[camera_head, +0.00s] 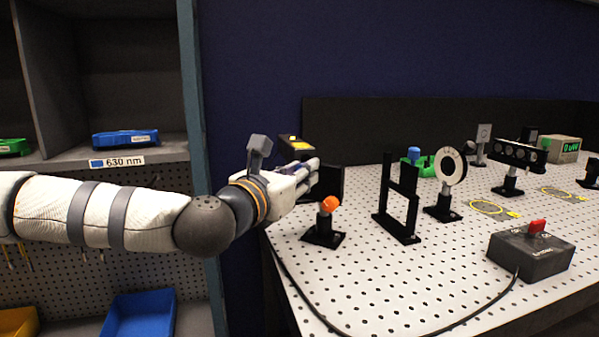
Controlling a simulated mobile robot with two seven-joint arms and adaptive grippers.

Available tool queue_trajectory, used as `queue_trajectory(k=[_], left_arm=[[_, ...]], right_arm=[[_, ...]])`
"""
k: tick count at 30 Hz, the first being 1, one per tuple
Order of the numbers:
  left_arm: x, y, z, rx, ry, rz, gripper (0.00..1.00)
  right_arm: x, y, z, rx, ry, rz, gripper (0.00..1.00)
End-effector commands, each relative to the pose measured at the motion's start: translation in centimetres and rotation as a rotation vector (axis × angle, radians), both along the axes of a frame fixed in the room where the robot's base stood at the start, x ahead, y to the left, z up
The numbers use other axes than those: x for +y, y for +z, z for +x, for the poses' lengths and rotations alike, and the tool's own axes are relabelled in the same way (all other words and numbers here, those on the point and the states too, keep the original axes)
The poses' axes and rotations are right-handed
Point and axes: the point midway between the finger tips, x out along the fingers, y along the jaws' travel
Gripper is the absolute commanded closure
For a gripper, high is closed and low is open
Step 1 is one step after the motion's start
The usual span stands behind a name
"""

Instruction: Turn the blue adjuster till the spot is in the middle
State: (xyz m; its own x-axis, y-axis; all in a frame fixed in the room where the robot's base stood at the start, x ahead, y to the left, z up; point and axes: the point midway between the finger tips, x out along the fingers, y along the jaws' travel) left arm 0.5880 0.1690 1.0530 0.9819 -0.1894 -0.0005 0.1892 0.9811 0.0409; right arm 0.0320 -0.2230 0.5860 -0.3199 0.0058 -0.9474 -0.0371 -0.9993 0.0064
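The blue adjuster (413,153) is a small blue knob on a green mount (424,169) toward the back of the perforated white table. A round white disc with a dark centre (450,168) stands on a black post just in front and to the right of it. I cannot make out a light spot. My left gripper (316,174) is over the table's left edge, well to the left of the blue adjuster and apart from it. Its fingers point right, and their opening is too small and overlapped to judge. My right gripper is out of view.
An orange-topped post (326,221) stands close below my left gripper. A black upright frame (399,203) stands between it and the disc. A grey box with a red switch (532,253) and its cable lie in front. A meter reading "0 uW" (563,149) is at back right.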

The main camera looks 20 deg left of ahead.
Motion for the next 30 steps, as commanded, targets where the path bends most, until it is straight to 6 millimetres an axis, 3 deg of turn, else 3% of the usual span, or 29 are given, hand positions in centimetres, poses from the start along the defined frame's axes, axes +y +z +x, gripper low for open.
queue_trajectory(k=[9, 16, 17, 19, 27, 30], left_arm=[[-0.08, 0.39, -0.11, -0.038, -0.001, 0.17, 1.0], [-0.09, 0.11, -0.05, -0.035, -0.002, 0.173, 1.0], [-0.09, 0.11, -0.05, -0.035, -0.002, 0.173, 0.73], [-0.1, 0.1, -0.05, -0.035, -0.002, 0.173, 0.59], [-0.06, 0.06, -0.07, -0.034, -0.001, 0.173, 0.59], [0.11, 0.07, -0.98, -0.034, -0.002, 0.172, 0.59]], right_arm=[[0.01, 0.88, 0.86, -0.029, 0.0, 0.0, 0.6], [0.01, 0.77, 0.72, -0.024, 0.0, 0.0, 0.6], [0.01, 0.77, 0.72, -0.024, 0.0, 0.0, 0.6], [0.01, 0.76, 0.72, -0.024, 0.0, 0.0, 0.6], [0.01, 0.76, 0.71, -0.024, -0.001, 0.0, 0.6], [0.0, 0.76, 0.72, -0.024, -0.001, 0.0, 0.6]])
